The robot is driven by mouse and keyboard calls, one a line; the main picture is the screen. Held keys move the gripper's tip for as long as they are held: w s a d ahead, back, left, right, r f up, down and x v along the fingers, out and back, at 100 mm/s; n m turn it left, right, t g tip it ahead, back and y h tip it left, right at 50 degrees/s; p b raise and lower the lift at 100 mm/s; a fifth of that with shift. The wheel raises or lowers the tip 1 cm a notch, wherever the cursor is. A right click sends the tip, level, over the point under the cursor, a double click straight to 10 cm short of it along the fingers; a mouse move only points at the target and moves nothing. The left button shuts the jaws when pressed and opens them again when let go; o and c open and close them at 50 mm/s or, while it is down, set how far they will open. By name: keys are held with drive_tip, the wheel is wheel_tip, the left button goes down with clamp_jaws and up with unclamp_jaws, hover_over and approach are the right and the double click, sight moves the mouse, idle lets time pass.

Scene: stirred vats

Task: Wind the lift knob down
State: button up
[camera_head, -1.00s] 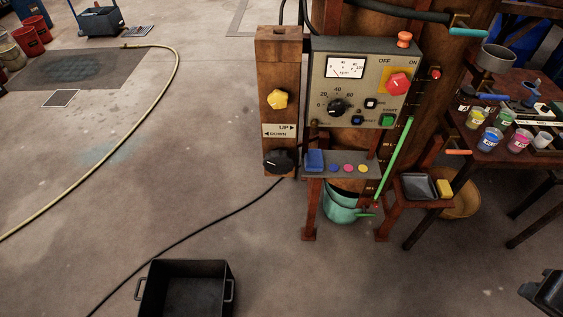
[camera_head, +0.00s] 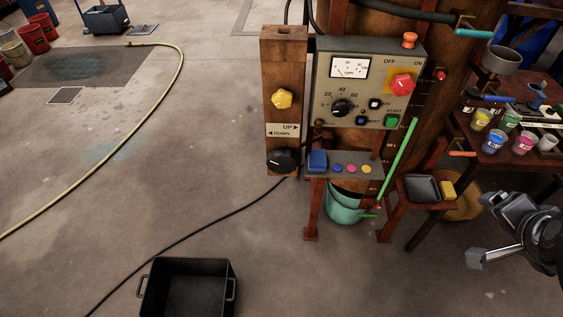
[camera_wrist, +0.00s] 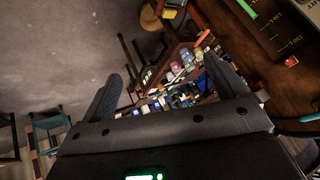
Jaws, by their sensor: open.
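A wooden post (camera_head: 283,60) stands left of the grey control panel (camera_head: 324,85). It carries a yellow lobed knob (camera_head: 283,99), a white UP/DOWN label (camera_head: 283,130) with arrows below that, and a black knob (camera_head: 283,160) under the label. I cannot tell from the label alone which of these two is the lift knob. My gripper (camera_head: 484,228) is at the right of the head view, well right of both knobs and apart from them. In the wrist view my gripper (camera_wrist: 162,72) has its fingers spread with nothing between them. Neither post knob shows there.
The panel has a dial, a black speed knob (camera_head: 342,108) and a red switch (camera_head: 402,85). A small shelf (camera_head: 341,172) juts below it, beside the black post knob. A table with paint cups (camera_head: 492,139) stands right. A black bin (camera_head: 189,265) is on open floor.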

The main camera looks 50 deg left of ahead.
drive_tip(key=shift+o, duration=0.9)
drive_tip(key=w+a+f+m+y, duration=0.1)
drive_tip(key=w+a+f, duration=0.1)
drive_tip(key=a, duration=0.5)
drive_tip(key=w+a+f+m+t+y, duration=0.1)
drive_tip(key=w+a+f+m+y, duration=0.1)
drive_tip(key=a, duration=0.5)
drive_tip(key=shift+w+a+f, duration=0.2)
drive_tip(key=shift+w+a, duration=0.15)
drive_tip(key=shift+w, duration=0.35)
drive_tip(key=s+a+f+m+t+y, duration=0.1)
drive_tip(key=a+f+m+y, duration=0.3)
drive_tip(key=a, duration=0.9)
drive_tip(key=m+t+y, duration=0.3)
drive_tip(key=m+y, duration=0.1)
drive_tip(key=m, duration=1)
approach(281, 164)
drive_tip(key=x, duration=1.1)
drive_tip(key=shift+f, duration=0.1)
drive_tip(key=shift+c, duration=0.6)
drive_tip(key=c, duration=0.8)
drive_tip(key=shift+c, duration=0.2)
